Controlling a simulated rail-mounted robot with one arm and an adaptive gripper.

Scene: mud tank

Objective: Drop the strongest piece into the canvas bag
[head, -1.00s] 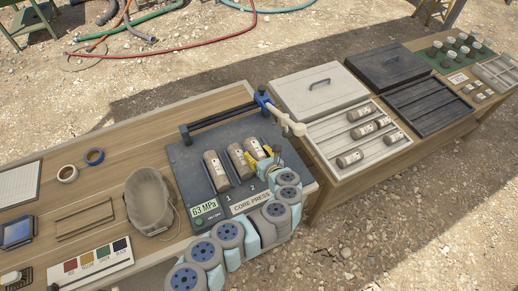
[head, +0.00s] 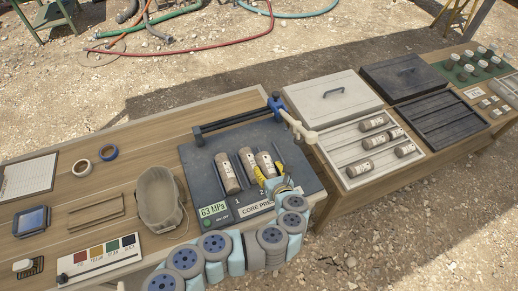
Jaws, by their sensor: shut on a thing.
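Several rock cores with pale labels are in view. Three brown ones stand side by side on the dark core press: the left core (head: 227,173), the middle core (head: 247,162) and the right core (head: 266,162). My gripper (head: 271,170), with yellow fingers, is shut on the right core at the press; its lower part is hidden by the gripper. I cannot tell whether it is lifted. The core press (head: 198,180) has a display (head: 213,210) reading 63 MPa. The canvas bag (head: 158,206), beige and open at the top, stands left of the press.
Several cores lie in a white tray (head: 352,182) at the right, beside an empty black tray (head: 432,130). My arm crosses the front table edge.

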